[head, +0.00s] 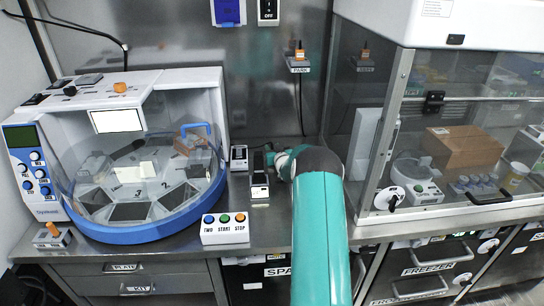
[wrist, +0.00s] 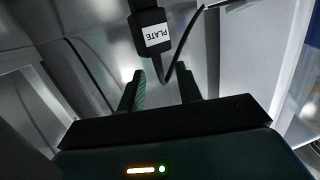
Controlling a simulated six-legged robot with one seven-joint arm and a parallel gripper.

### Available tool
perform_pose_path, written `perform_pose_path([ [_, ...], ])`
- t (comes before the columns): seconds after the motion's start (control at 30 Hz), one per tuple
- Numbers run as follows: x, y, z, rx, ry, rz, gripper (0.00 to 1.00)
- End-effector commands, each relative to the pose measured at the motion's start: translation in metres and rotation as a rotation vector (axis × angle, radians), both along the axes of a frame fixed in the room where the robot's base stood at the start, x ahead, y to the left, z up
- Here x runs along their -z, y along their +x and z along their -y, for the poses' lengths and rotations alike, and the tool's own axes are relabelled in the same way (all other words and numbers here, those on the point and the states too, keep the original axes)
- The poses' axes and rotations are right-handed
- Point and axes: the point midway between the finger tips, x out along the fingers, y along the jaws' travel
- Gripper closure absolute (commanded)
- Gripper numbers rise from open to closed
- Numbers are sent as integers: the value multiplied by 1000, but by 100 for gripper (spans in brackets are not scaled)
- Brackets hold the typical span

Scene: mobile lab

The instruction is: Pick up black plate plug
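The black plate plug (wrist: 150,18) shows in the wrist view at the top centre, with a white label reading PLATE and a black cable curving beside it. My gripper (wrist: 161,75) is open, its two fingers apart with nothing between them. The plug lies beyond the fingertips, roughly in line with the gap and slightly to the left, and looks apart from both fingers. In the head view my arm reaches over the counter to a small dark device (head: 259,170), and my own wrist hides much of the area; I cannot clearly pick out the plug there.
A white and blue machine (head: 150,228) with a clear round cover stands on the left. A button box (head: 225,229) is on the front edge. A glass-fronted cabinet (head: 396,130) stands close on the right. An orange plug labelled PARK (head: 299,54) is on the back wall.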

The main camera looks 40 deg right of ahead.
Motion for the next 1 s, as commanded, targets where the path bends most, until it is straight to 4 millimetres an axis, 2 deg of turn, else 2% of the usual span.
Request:
perform_pose_path([
  [0.17, 0, 0, 0, 0, 0, 0, 67],
  [0.33, 0, 0, 0, 0, 0, 0, 100],
  [0.77, -3, 0, 0, 0, 0, 1, 100],
  [0.87, -8, 0, 0, 0, -1, 2, 100],
  [1.0, -25, 0, 0, 0, -2, 4, 100],
])
